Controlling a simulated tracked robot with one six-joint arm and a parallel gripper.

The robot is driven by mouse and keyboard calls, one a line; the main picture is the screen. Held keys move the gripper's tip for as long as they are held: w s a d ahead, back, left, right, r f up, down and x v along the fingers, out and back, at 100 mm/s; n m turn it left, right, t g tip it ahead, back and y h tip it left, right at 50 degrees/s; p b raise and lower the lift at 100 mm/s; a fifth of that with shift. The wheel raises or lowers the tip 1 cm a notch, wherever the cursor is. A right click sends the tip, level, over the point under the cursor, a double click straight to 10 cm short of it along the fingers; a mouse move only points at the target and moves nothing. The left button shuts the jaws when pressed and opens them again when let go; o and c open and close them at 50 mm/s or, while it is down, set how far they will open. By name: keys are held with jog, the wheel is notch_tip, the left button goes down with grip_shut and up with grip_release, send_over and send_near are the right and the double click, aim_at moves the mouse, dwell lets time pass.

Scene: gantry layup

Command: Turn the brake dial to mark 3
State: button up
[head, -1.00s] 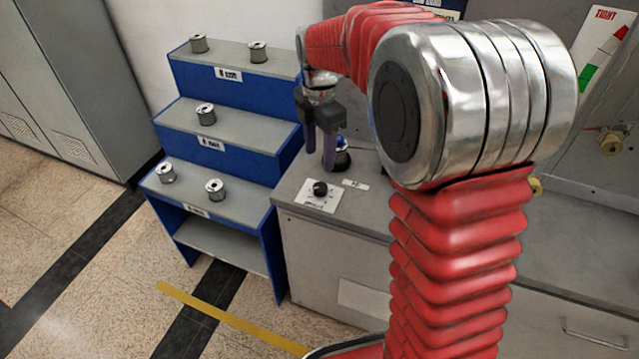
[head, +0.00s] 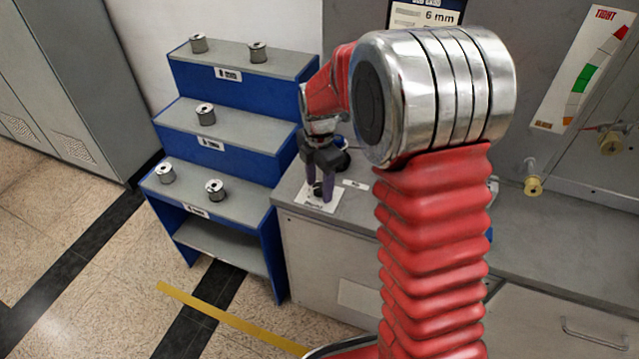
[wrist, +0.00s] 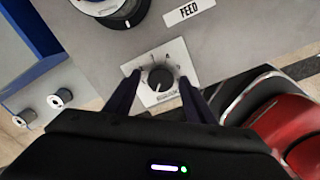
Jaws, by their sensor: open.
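The brake dial (wrist: 160,79) is a black knob with a white pointer line on a white marked plate (wrist: 150,58). In the wrist view it sits between the two purple fingers of my gripper (wrist: 160,95), with a gap on each side. The small numbers on the plate are too blurred to read. In the head view my gripper (head: 320,190) points down over the white dial plate (head: 318,204) on the grey bench top and partly hides the knob. The fingers are open and hold nothing.
A black-based spool holder (wrist: 115,8) and a FEED label (wrist: 187,11) lie beyond the dial. A blue stepped rack (head: 230,150) with several metal spools stands left of the bench. A 6 mm display (head: 428,16) and a coloured tension gauge (head: 590,70) are behind.

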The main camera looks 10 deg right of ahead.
jog(key=shift+c, duration=0.3)
jog(key=c, duration=1)
